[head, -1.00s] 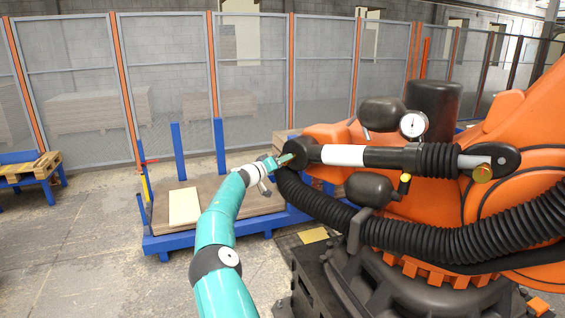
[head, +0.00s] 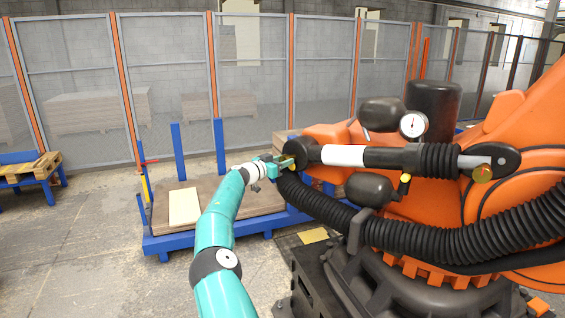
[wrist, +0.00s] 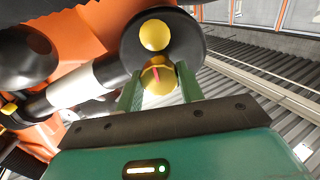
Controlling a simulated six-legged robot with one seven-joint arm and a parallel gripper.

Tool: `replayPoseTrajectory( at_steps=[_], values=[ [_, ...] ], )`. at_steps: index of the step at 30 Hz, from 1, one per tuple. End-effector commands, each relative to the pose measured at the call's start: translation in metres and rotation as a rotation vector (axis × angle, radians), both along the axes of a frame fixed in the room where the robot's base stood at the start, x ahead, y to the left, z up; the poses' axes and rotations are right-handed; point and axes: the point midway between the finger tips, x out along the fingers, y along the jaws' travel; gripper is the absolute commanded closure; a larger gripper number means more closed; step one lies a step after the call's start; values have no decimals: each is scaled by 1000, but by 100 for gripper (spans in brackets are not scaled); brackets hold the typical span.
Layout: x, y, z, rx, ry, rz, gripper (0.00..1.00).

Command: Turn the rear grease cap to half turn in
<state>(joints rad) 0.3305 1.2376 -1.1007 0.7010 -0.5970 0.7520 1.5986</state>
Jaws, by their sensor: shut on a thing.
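The rear grease cap (wrist: 158,77) is a small brass dome with a red line on it, just below the black round end of the cylinder (wrist: 133,50) in the wrist view. The red line runs nearly upright, tilted slightly. My gripper (wrist: 157,88) is shut on the cap, with one green finger on each side. In the head view my gripper (head: 286,163) is at the left end of the cylinder (head: 345,155), and the rear cap is hidden there.
A yellow disc (wrist: 154,34) sits on the black end above the cap. A thick black ribbed hose (head: 330,212) curves below my gripper. The orange robot (head: 410,220) fills the right side. A blue stand with boards (head: 240,203) is behind my arm.

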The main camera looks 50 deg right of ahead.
Motion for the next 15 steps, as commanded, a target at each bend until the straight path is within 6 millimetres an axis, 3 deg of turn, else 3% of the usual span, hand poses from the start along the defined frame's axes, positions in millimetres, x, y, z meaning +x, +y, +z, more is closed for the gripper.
replayPoseTrajectory(
  at_steps=[13,14,15],
  values=[
    [1,1,1,-3,-13,2,85],
    [1,1,1,-3,-13,2,59],
    [1,1,1,-2,-12,2,51]
  ],
)
